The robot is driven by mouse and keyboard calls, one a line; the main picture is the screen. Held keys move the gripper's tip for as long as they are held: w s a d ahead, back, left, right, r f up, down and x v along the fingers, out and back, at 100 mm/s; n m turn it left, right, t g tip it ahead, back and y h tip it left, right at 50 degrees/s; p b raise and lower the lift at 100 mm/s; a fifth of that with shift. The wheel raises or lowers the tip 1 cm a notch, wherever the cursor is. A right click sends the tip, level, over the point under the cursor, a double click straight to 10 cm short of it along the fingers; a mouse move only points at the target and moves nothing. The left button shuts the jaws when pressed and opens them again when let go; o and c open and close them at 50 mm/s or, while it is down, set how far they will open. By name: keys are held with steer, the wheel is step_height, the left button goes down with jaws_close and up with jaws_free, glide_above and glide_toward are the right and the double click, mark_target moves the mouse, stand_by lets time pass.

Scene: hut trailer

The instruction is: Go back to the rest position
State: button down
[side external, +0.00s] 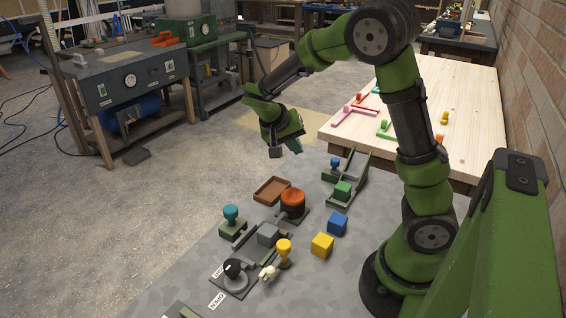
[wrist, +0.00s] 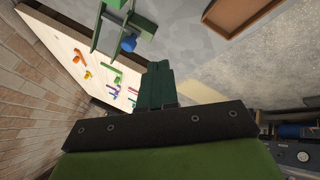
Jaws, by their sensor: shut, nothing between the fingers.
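My gripper (side external: 284,150) hangs at the end of the raised green and dark grey arm, above the far edge of the grey table (side external: 200,275) in the side external view. It touches nothing there. In the wrist view the dark green fingers (wrist: 159,84) are together with nothing between them.
On the grey table stand a brown tray (side external: 271,190), a red-orange round piece (side external: 292,203), a teal knob (side external: 231,213), a yellow knob (side external: 284,252), and yellow (side external: 322,245) and blue (side external: 337,224) cubes. A wooden table (side external: 470,110) with coloured pieces is behind; a brick wall (side external: 535,80) is right.

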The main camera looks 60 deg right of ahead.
steer(key=a+y, duration=0.1)
steer(key=a, duration=0.1)
steer(key=s+a+n+y, duration=0.1)
steer(key=s+a+n+t+y, duration=0.1)
steer(key=a, duration=0.1)
steer(key=shift+a+f, duration=0.3)
steer(key=shift+a, duration=0.05)
steer(key=s+a+r+n+t+y, duration=0.4)
steer(key=s+a+r+t, duration=0.4)
steer(key=a+r, duration=0.3)
steer(key=shift+s+a+r+n+y, duration=0.15)
steer(key=shift+s+a+n+y, duration=0.3)
steer(key=shift+a+y, duration=0.65)
